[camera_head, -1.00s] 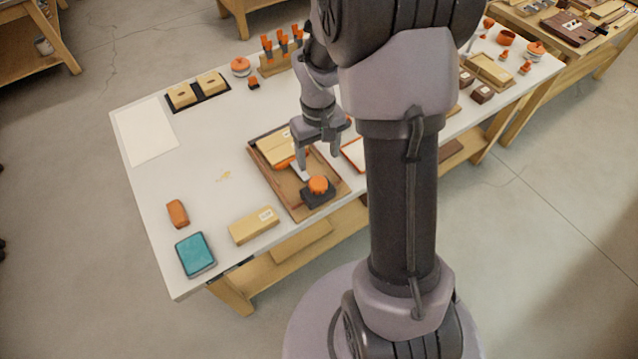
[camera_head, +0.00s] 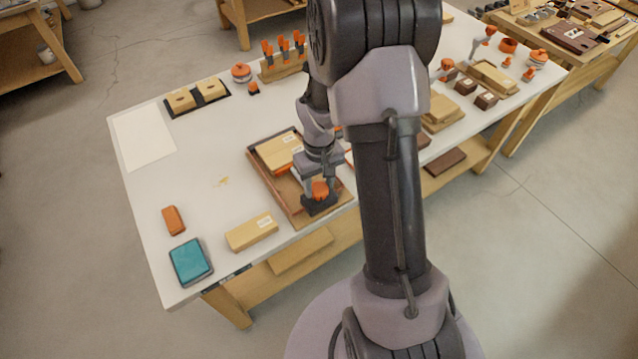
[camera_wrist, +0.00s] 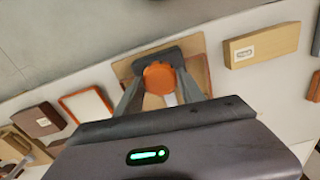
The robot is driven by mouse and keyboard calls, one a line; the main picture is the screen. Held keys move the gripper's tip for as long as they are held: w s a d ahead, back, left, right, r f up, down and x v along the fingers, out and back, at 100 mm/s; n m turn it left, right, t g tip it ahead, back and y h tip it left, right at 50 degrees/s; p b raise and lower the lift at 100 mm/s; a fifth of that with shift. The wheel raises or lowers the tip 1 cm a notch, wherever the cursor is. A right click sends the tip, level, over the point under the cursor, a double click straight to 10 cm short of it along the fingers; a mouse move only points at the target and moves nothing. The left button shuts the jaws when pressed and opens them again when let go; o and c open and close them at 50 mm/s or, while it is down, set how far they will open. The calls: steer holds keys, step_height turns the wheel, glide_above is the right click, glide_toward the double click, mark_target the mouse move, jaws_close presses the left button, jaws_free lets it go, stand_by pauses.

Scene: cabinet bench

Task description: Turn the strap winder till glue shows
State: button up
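The strap winder, an orange round knob (camera_head: 320,190) on a dark base (camera_head: 320,207), sits at the front end of a brown tray (camera_head: 290,212) on the bench. In the wrist view the knob (camera_wrist: 159,79) lies between the two fingers of my gripper (camera_wrist: 160,84). My gripper (camera_head: 320,185) is over the winder, with a finger on either side of the knob. The fingers look apart, and I cannot tell whether they touch the knob. A light wooden block (camera_head: 277,152) lies in the tray behind the winder. No glue can be made out.
A wooden block with a label (camera_head: 251,232), a teal pad (camera_head: 190,261) and an orange block (camera_head: 173,220) lie to the left. Orange-handled tools (camera_head: 283,55) stand in a rack behind. The white bench top left of the tray is mostly clear.

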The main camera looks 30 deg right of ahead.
mark_target(319, 188)
steer(key=c, duration=0.3)
steer(key=m+b, duration=0.1)
steer(key=m, duration=0.2)
steer(key=shift+f, duration=0.1)
steer(key=m, duration=0.2)
steer(key=shift+m, duration=0.3)
steer(key=o, duration=1.3)
steer(key=shift+o, duration=0.2)
step_height(319, 188, up, 18)
steer(key=p, duration=0.6)
steer(key=shift+f, duration=0.2)
